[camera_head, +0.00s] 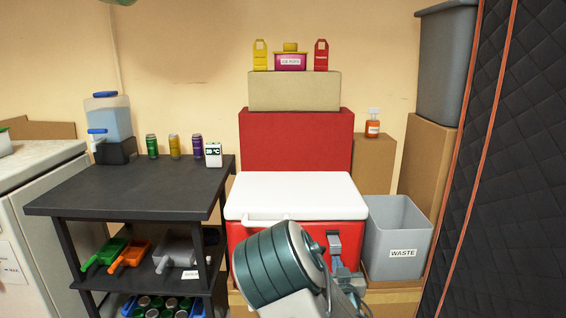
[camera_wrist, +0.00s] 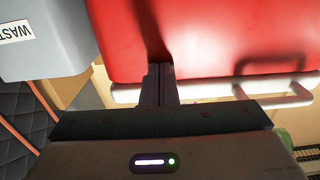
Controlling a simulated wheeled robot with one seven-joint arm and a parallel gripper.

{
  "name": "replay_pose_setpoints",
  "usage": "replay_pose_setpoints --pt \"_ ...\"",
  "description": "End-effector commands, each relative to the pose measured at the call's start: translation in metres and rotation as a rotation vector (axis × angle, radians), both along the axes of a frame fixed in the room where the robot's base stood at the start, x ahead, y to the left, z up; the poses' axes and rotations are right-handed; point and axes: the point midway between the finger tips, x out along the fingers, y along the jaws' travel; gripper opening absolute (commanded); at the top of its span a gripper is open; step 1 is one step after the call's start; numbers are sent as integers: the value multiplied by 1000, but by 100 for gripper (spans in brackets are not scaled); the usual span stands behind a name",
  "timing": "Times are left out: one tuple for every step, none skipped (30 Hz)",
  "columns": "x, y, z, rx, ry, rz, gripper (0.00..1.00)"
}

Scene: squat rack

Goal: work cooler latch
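The cooler has a red body (camera_head: 350,264) and a white lid (camera_head: 297,190), which is down. Its grey latch (camera_head: 334,243) is on the front, toward the right, below the lid. My gripper (camera_head: 347,281) is low in front of the cooler, just below the latch in the picture. In the wrist view my gripper's dark fingers (camera_wrist: 160,84) are together, in front of the red cooler (camera_wrist: 205,40) and the white edge (camera_wrist: 205,92). I cannot make out the latch there, nor tell whether the fingers touch it.
A grey waste bin (camera_head: 397,238) stands close at the cooler's right; it also shows in the wrist view (camera_wrist: 45,50). A black shelf table (camera_head: 135,190) stands at the left with cans, a dispenser and scoops. A dark quilted panel (camera_head: 515,170) borders the right.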

Motion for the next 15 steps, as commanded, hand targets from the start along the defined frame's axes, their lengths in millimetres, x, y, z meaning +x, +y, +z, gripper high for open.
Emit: replay_pose_setpoints --pt "0 0 0 0 0 0 0" --pt "0 0 0 0 0 0 0" --pt "0 0 0 0 1 0 0" --pt "0 0 0 0 1 0 0" --pt "0 0 0 0 1 0 0" --pt "0 0 0 0 1 0 0" --pt "0 0 0 0 1 0 0" --pt "0 0 0 0 1 0 0" --pt "0 0 0 0 1 0 0" --pt "-1 0 0 0 1 0 0" --pt "-1 0 1 0 1 0 0" --pt "-1 0 2 0 1 0 0" --pt "-2 0 3 0 1 0 0" --pt "-2 0 4 0 1 0 0" --pt "-3 0 5 0 1 0 0"
